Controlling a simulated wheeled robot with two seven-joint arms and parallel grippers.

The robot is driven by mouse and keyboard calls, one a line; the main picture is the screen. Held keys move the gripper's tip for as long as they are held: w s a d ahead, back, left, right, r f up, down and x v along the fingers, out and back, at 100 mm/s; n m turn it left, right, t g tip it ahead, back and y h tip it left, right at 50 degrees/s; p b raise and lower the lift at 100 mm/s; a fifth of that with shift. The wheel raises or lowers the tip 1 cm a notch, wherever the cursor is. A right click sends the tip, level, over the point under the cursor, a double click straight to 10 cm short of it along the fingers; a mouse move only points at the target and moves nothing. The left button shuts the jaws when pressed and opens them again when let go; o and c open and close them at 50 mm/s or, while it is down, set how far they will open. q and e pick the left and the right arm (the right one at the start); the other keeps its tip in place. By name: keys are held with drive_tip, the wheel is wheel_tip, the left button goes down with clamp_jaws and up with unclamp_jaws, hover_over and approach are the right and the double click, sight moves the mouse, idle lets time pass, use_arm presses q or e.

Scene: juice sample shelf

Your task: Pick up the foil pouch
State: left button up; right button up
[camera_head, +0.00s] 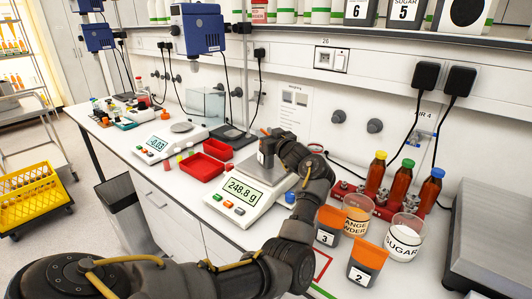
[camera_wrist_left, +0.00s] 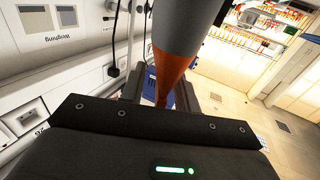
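A grey and orange foil pouch (camera_wrist_left: 178,50) shows edge-on in the left wrist view, between the fingers of my left gripper (camera_wrist_left: 165,100). In the head view the left gripper (camera_head: 268,150) is over the pan of the white scale (camera_head: 245,195), which reads 248.8 g. It looks shut on the pouch, which is mostly hidden there; whether the pouch touches the pan I cannot tell. Two similar pouches, marked 3 (camera_head: 328,226) and 2 (camera_head: 366,263), stand at the front right. My right gripper is not in view.
Orange powder (camera_head: 356,218) and sugar (camera_head: 403,238) beakers stand beside the pouches. Red trays (camera_head: 203,167) and a second scale (camera_head: 160,146) lie left of the gripper. A large grey device (camera_head: 490,235) fills the right edge.

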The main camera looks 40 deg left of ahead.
use_arm(q)
clamp_jaws()
idle(1.5)
